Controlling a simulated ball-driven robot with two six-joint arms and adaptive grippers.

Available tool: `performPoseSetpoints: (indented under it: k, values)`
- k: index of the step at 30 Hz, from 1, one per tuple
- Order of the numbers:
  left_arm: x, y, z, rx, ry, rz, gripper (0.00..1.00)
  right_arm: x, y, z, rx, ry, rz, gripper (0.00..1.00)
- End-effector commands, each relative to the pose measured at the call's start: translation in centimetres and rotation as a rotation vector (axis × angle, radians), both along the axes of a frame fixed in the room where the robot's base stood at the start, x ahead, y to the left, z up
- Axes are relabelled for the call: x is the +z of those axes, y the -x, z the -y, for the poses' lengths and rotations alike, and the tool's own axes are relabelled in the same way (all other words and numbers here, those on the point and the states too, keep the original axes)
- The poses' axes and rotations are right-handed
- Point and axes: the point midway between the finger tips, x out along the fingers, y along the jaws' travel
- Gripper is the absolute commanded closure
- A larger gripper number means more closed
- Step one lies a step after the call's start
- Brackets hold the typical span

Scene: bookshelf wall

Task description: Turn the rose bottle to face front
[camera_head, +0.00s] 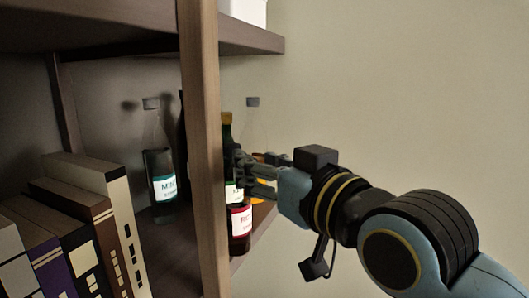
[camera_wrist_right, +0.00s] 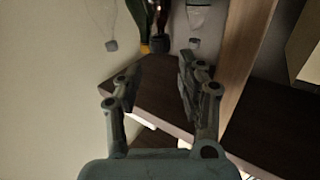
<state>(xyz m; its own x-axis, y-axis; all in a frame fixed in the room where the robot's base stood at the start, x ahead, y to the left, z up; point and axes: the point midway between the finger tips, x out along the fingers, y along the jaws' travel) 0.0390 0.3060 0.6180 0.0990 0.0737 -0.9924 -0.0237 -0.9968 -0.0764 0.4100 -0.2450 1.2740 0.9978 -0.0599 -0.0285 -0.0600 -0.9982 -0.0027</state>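A bottle with a red label (camera_head: 240,222) stands on the shelf just right of the wooden post; its label starts with R, but I cannot read the full word. My right gripper (camera_head: 243,163) reaches in from the right at the bottles behind the post. In the wrist view the right gripper (camera_wrist_right: 158,70) is open, its two fingers apart with nothing between them. Several bottles show beyond the fingertips there, including a green one (camera_wrist_right: 139,14) and a dark one (camera_wrist_right: 161,20). I cannot tell which of them is the rose bottle. My left gripper is not in view.
The wooden post (camera_head: 203,150) stands close left of the gripper. A clear bottle with a teal label (camera_head: 164,188) is left of it, and books (camera_head: 100,180) fill the lower left. A dark shelf board (camera_wrist_right: 150,92) lies beyond the fingers. Right of the shelf is bare wall.

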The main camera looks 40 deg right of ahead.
Motion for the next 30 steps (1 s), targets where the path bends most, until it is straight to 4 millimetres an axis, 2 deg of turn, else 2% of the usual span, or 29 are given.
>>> performPoseSetpoints:
  k: [2, 9, 12, 14, 17, 21, 24, 30]
  values:
    - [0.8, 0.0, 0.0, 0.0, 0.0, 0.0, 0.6, 0.2, 0.5, 0.0, 0.0, -0.001, -0.003, 0.61]
    - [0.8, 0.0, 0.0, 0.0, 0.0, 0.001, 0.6, -0.1, 0.9, 0.0, 0.0, 0.0, -0.002, 0.61]
    - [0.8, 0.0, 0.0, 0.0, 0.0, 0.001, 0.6, -1.2, 1.0, -0.1, 0.005, 0.003, -0.049, 0.61]
    - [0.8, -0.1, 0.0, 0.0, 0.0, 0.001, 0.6, -3.1, 1.3, -0.1, 0.015, 0.008, -0.129, 0.61]
    - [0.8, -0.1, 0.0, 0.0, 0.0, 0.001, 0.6, -7.9, 2.9, 0.0, 0.035, 0.021, -0.34, 0.61]
    - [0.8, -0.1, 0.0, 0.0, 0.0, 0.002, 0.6, -14.3, 6.7, 0.4, 0.053, 0.042, -0.65, 0.61]
    - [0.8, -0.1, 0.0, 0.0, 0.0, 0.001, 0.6, -17.4, 9.7, 0.9, 0.057, 0.057, -0.832, 0.61]
    - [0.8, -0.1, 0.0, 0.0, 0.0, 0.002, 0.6, -21.6, 16.0, 2.2, 0.053, 0.088, -1.151, 0.61]
